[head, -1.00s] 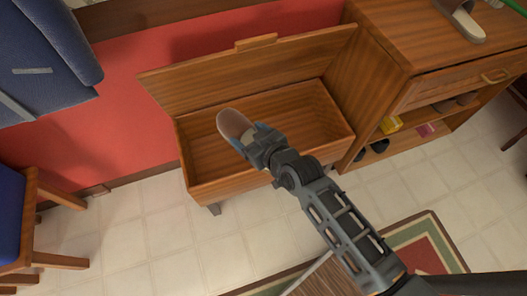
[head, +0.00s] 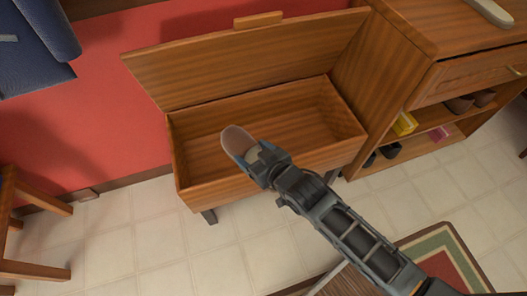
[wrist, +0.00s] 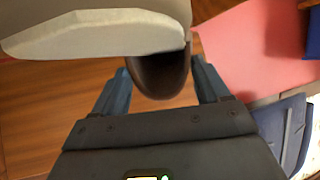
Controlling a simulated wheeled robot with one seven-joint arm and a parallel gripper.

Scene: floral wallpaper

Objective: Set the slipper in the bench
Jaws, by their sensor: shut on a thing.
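The slipper (head: 238,140) has a brownish toe and a pale part near my fingers. In the wrist view the slipper (wrist: 100,35) shows a pale sole edge and a dark brown part between the fingers. My gripper (head: 262,160) is shut on it and holds it over the opening of the bench. The bench (head: 185,190) is a wooden box on short legs with its lid (head: 240,65) raised against the wall. The visible part of its inside is empty; my gripper and arm hide some of the front wall.
A wooden shoe cabinet (head: 400,80) stands close against the bench's right side, with shoes and a yellow box (head: 404,123) on its shelves. A pale object (head: 490,12) lies on top. Blue chairs (head: 40,50) are at left. Tiled floor in front is mostly clear, with a rug (head: 440,250) at right.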

